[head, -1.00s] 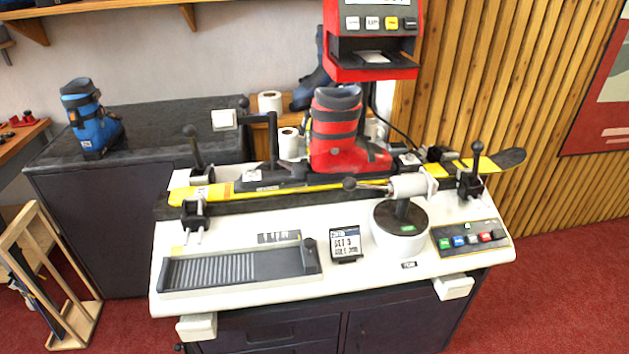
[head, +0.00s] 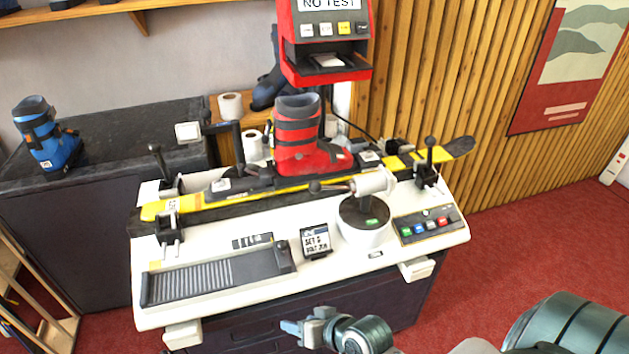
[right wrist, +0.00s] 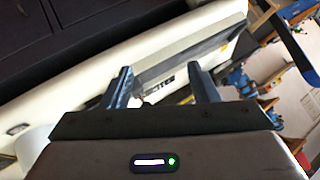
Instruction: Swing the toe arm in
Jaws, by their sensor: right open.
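A red boot (head: 300,140) is clamped in the binding of a yellow and black ski (head: 285,190), toe to the right. A swing arm with a white cylinder head (head: 374,182) and a black-knobbed lever stands on a round white base (head: 362,225), in front of the ski near the boot's toe. Another black arm with a white pad (head: 187,131) stands behind the boot's heel. My right gripper (head: 293,327) is low in front of the bench, apart from both arms. In the right wrist view (right wrist: 163,88) its fingers are open and empty. My left gripper is out of view.
The white bench top (head: 215,310) also carries a ribbed tray (head: 215,275), a small display (head: 315,242) and a button panel (head: 428,224). Upright clamp levers (head: 430,155) stand at the ski's ends. A red tester (head: 326,45) rises behind. Red floor right of the bench is clear.

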